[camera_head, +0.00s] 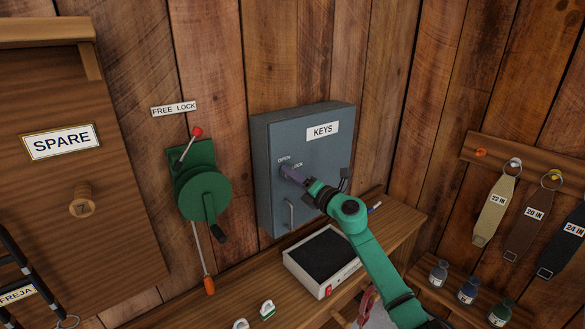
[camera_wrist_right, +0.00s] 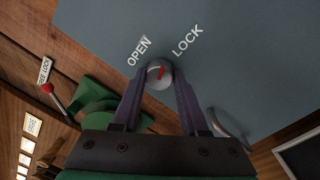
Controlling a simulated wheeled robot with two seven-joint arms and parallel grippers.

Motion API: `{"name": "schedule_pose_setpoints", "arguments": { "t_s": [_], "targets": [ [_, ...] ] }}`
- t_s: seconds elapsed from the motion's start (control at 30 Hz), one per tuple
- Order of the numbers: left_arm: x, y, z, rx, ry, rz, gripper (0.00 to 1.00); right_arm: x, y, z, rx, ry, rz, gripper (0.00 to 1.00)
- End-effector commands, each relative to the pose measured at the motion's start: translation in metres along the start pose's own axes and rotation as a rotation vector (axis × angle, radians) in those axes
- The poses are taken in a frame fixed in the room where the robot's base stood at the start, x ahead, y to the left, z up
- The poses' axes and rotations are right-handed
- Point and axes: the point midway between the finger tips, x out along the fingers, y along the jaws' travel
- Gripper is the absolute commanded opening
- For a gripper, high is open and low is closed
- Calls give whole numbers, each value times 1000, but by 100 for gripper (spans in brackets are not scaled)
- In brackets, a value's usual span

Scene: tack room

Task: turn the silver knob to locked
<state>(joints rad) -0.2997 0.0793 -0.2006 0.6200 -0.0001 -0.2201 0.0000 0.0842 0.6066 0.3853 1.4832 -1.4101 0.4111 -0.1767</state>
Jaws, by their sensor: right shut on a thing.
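The silver knob (camera_wrist_right: 158,70) is on the front of the grey key cabinet (camera_head: 264,150), below the printed words OPEN (camera_wrist_right: 139,51) and LOCK (camera_wrist_right: 187,41). Its short red mark points up and slightly right, between the two words. My right gripper (camera_wrist_right: 160,80) is shut on the knob, one purple finger on each side. In the head view, the right gripper (camera_head: 285,170) reaches the cabinet front and its fingers hide the knob. My left gripper is not in view.
A cabinet handle (camera_head: 290,215) is just below the knob. A green winch (camera_head: 205,192) with a red-tipped lever is on the wall to the left. A black-topped box (camera_head: 322,257) stands on the bench below. Tagged straps (camera_head: 494,210) hang at right.

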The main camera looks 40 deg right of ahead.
Motion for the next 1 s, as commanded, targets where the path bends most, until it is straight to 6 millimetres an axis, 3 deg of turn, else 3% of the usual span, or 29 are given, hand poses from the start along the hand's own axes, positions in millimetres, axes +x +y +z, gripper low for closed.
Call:
{"name": "schedule_pose_setpoints", "arguments": {
  "t_s": [0.1, 0.4, 1.0],
  "targets": [
    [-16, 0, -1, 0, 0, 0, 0, 0, 4, 3, 105, -8, -2, 0],
    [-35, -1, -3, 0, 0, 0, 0, 0, 3, 2, 327, -23, -4, 0],
    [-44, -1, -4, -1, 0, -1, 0, 0, 1, 0, 461, -33, -4, 0]
  ]
}}
